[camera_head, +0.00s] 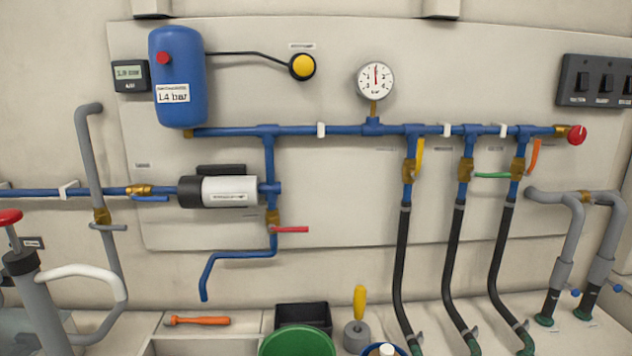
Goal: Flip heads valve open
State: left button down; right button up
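Three brass valves sit on drops below the blue manifold pipe (340,130). The left one has a yellow lever (419,156) pointing up, nearly along its pipe. The middle one has a green lever (492,175) lying level across its pipe. The right one has an orange lever (534,156) pointing up and slightly right. Small labels beside the valves are too small to read, so I cannot tell which is the heads valve. Another valve farther left has a red lever (290,229) lying level. Neither of my grippers shows.
A blue tank (179,77), pump (228,190) and gauge (375,80) are on the panel. Black hoses (400,270) hang below the valves. A green bucket (298,341), black bin (303,317) and yellow-handled tool (359,302) stand below. The space before the valves is clear.

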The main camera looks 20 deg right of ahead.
aim_at(474, 174)
jog(key=z, duration=1.5)
